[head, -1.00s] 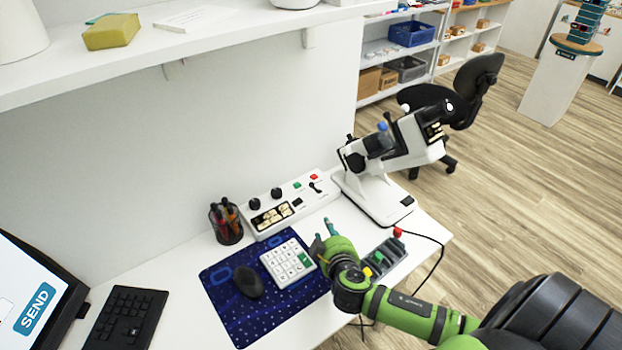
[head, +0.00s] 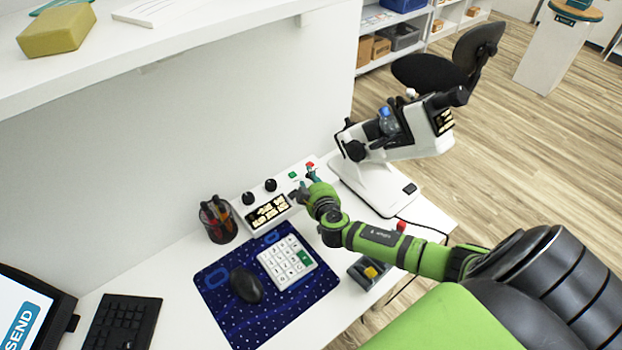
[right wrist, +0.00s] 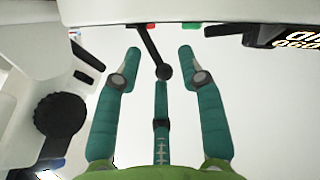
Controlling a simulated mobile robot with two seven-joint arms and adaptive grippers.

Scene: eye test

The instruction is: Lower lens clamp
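The white and black lens meter (head: 368,180) stands on the desk's right end. I cannot make out its clamp clearly. The white control box (head: 240,207) beside it has two black knobs, a lit display and green and red buttons. My right gripper (head: 305,183) is over the box's right part and hides some of it. In the right wrist view its teal fingers (right wrist: 160,62) are open, with a black ball-tipped lever (right wrist: 150,48) between them. I cannot tell whether they touch it. A black knob of the lens meter (right wrist: 60,114) is at left. My left gripper is out of view.
A pen cup (head: 218,220) stands left of the box. A blue mat (head: 222,308) holds a mouse (head: 246,285) and a white keypad (head: 286,262). A grey tray (head: 368,272) lies below my right arm. A shelf (head: 190,40) overhangs the desk.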

